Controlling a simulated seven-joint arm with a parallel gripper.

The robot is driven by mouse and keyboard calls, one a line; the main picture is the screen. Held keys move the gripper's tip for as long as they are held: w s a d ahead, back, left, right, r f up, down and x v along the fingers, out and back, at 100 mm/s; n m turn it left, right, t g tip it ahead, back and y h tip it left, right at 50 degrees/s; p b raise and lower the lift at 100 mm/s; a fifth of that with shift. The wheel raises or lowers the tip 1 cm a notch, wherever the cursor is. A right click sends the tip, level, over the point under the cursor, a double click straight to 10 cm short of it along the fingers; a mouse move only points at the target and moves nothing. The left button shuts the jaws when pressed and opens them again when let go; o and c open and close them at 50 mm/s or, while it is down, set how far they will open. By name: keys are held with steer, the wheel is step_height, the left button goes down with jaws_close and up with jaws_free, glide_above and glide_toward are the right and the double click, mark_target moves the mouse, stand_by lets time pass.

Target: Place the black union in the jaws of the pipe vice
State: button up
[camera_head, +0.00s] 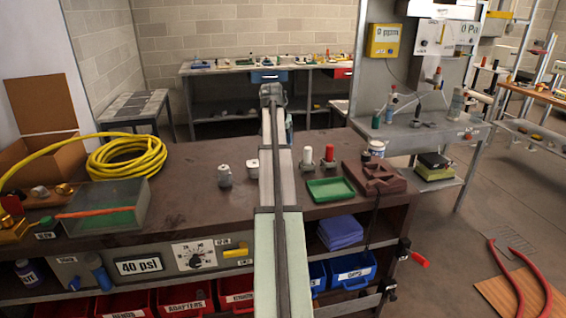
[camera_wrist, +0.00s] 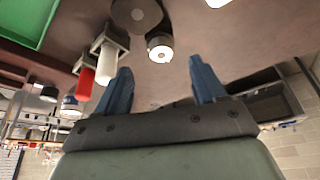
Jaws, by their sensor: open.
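In the wrist view my gripper (camera_wrist: 161,84) is open, its two blue fingers spread with nothing held between them. A small dark round fitting with a pale end face (camera_wrist: 160,48) shows beyond the fingertips, roughly in line with the gap. A larger dark round piece (camera_wrist: 137,14) is close beside it. Either may be the black union; I cannot tell which. In the head view my arm covers the middle of the bench and hides the gripper. I cannot clearly identify the pipe vice; a red-handled clamp-like part (camera_head: 405,252) is at the bench's right edge.
White (camera_head: 307,156) and red (camera_head: 330,155) cylinders stand in holders by a green tray (camera_head: 331,189) and a brown notched block (camera_head: 376,177). Left of my arm are a grey fitting (camera_head: 224,177), a small white piece (camera_head: 252,167) and a coiled yellow hose (camera_head: 126,157).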

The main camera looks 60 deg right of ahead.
steer(key=shift+a+f, duration=0.25)
steer(key=shift+f, duration=0.05)
steer(key=w+a+f+m+g+h, duration=0.1)
steer(key=a+f+m+h, duration=0.2)
steer(key=a+h, duration=0.5)
steer(key=shift+h, duration=0.5)
steer(key=x, duration=1.4)
steer(key=shift+d+r, duration=0.1)
steer(key=shift+r, duration=0.15)
jaws_close()
